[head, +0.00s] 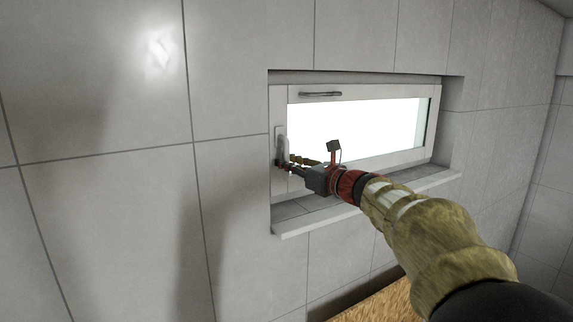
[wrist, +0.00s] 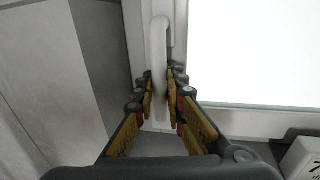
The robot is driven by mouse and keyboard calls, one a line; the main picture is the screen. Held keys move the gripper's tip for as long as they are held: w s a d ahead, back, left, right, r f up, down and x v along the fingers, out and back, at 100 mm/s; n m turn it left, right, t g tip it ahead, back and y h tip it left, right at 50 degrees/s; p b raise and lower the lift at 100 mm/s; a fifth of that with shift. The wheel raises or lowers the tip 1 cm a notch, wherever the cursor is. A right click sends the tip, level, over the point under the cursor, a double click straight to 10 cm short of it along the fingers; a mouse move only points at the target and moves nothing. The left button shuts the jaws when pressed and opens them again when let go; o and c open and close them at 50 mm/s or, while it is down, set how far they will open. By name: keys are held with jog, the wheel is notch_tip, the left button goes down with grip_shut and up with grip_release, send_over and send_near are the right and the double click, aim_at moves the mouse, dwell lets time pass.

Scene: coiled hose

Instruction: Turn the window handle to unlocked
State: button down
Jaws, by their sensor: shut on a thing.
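The white window frame (head: 360,168) is set in a recess in the tiled wall, and its sash looks closed. The window handle (head: 280,146) is on the left side of the frame and points down. It also shows in the wrist view as a pale upright bar (wrist: 159,45). My gripper (head: 287,164) reaches it from the right. In the wrist view my gripper (wrist: 160,90) has its jointed fingers on both sides of the bar's lower part, shut on it. The fingers partly hide the grip area.
A dark bar (head: 320,94) is on the top rail of the window. A sill (head: 288,226) juts out below, under my gripper. The recess side wall is close on the left in the wrist view. The bright pane lies to the right.

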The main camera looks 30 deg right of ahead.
aim_at(294, 146)
jog(key=shift+d, duration=0.1)
dwell(0.3)
jog(key=d+r+n+b, duration=0.1)
jog(key=d+n+b, duration=0.1)
jog(key=n, duration=0.2)
jog(key=d+r+n+g+h+b, duration=0.1)
jog(key=d+n+b, duration=0.1)
jog(key=n, duration=0.2)
jog(key=d+r+n+h+b, duration=0.1)
jog(key=r+n+b, duration=0.1)
jog(key=n, duration=0.2)
jog(key=shift+w+d+g, duration=0.1)
jog(key=shift+d+g, duration=0.2)
jog(key=shift+d, duration=0.1)
jog(key=shift+d+r+n+h+b, duration=0.15)
jog(key=shift+r+n+h+b, duration=0.25)
jog(key=shift+r+n, duration=0.4)
jog(key=shift+d+r+n+h+b, duration=0.1)
jog(key=shift+r+n+h+b, duration=0.3)
jog(key=shift+n, duration=0.7)
jog(key=shift+r, duration=0.15)
jog(key=c, duration=1.8)
grip_release()
jog(key=shift+c, duration=0.2)
